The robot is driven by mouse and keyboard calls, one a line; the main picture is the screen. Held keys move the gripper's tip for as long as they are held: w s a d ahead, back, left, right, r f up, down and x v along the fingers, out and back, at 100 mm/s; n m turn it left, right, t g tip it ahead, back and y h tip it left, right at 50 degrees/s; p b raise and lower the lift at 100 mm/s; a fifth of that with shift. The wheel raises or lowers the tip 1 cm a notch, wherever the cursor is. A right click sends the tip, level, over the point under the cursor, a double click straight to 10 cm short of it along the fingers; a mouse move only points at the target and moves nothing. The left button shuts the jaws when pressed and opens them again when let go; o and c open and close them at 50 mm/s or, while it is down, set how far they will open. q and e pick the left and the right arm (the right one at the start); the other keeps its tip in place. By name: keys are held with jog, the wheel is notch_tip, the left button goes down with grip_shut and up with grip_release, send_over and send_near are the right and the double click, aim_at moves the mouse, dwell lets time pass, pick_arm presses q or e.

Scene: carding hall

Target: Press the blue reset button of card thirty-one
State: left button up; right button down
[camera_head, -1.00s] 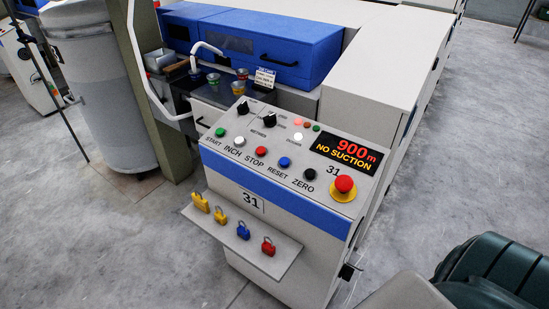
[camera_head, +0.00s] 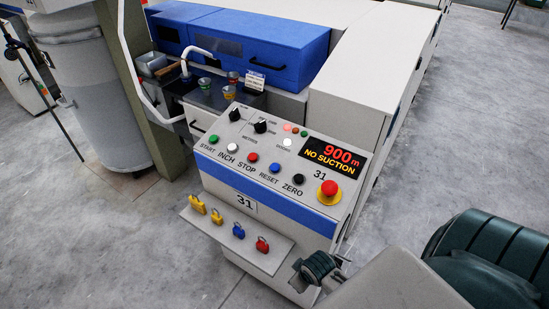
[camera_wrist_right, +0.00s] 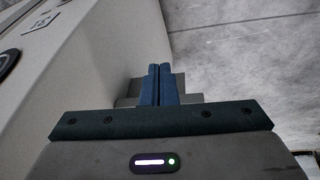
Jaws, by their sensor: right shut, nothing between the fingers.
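The blue reset button (camera_head: 275,168) is on the sloped control panel (camera_head: 222,165) of card 31, between the red stop button (camera_head: 252,157) and the black zero button (camera_head: 298,179). Nothing covers it in the head view. My right gripper shows in the right wrist view (camera_wrist_right: 160,72) with its two blue fingers shut together and empty. They are beside a pale machine surface, apart from the button, which does not show in that view. In the head view my right arm's end is low, at the panel's lower right. My left gripper is not in view.
A red emergency stop (camera_head: 329,188) on yellow stands at the panel's right. The display (camera_head: 332,156) reads 900 m, NO SUCTION. A shelf (camera_head: 275,258) with padlocks juts out below. Small cups (camera_head: 230,92) stand behind the panel. Open floor lies to the right.

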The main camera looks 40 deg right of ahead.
aim_at(276, 170)
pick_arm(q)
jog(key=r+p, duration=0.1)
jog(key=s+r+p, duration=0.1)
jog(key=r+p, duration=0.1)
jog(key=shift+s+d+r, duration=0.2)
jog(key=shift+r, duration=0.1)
pick_arm(e)
jog(key=w+d+r+n+t+y, duration=0.1)
jog(key=w+r+n, duration=0.3)
jog(key=w+r, duration=0.3)
jog(key=w+d+r+n+t+y, duration=0.1)
jog(key=w+r+n, duration=0.4)
jog(key=r, duration=1.2)
jog(key=w+d+r+n+t+y, duration=0.1)
jog(key=w+r+n, duration=0.4)
jog(key=w+r, duration=0.5)
notch_tip(276, 170, up, 2)
jog(key=shift+w+d+r+t, duration=0.2)
jog(key=shift+w+d+t, duration=0.1)
jog(key=shift+d+t, duration=0.6)
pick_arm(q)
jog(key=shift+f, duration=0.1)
pick_arm(e)
jog(key=shift+f, duration=0.15)
